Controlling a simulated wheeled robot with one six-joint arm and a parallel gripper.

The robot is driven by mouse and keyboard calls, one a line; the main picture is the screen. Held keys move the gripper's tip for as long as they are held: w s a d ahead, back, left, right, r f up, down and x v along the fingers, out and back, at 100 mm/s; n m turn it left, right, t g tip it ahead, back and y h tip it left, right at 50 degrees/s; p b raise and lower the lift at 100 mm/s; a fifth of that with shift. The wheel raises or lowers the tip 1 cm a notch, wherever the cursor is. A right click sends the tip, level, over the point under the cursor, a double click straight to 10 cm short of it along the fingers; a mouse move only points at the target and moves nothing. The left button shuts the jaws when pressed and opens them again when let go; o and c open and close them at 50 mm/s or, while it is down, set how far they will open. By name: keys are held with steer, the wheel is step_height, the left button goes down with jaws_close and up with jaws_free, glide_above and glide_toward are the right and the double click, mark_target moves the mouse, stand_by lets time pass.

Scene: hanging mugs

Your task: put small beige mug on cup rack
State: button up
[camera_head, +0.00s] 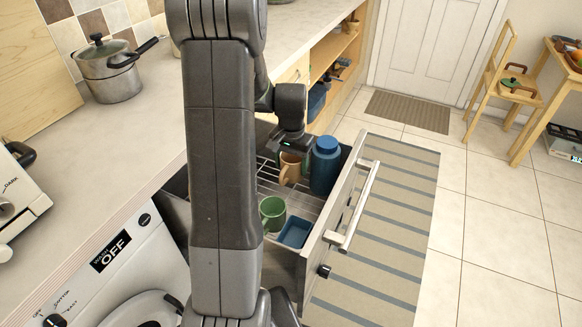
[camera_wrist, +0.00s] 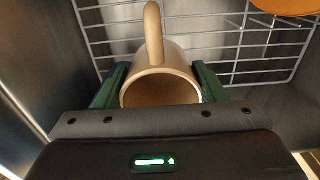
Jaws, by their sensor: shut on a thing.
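The small beige mug (camera_wrist: 160,85) is between the two green fingertips of my gripper (camera_wrist: 160,92) in the wrist view. The fingers press on its sides, its open mouth faces the camera and its handle points up in the picture. In the head view the mug (camera_head: 290,168) shows tan below my gripper (camera_head: 287,150), inside the open drawer. A wire rack (camera_head: 272,180) lines the drawer, and its bars (camera_wrist: 230,50) show beyond the mug in the wrist view. I cannot tell whether the mug touches the wires.
A blue bottle (camera_head: 325,165) stands close right of the mug. A green mug (camera_head: 272,213) and a blue dish (camera_head: 295,232) sit nearer in the drawer. The drawer front (camera_head: 335,225) bounds the right side. An orange thing (camera_wrist: 290,6) shows at the wrist view's top right.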

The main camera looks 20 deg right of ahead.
stand_by(0.3)
steer(key=shift+f+b, duration=2.65)
steer(key=shift+f, duration=1.35)
steer(key=shift+f, duration=0.25)
steer(key=o, duration=1.5)
steer(key=shift+c, duration=0.2)
step_height(320, 180, up, 14)
steer(key=p, duration=0.1)
steer(key=shift+p, duration=0.35)
steer(key=shift+s+f, duration=0.1)
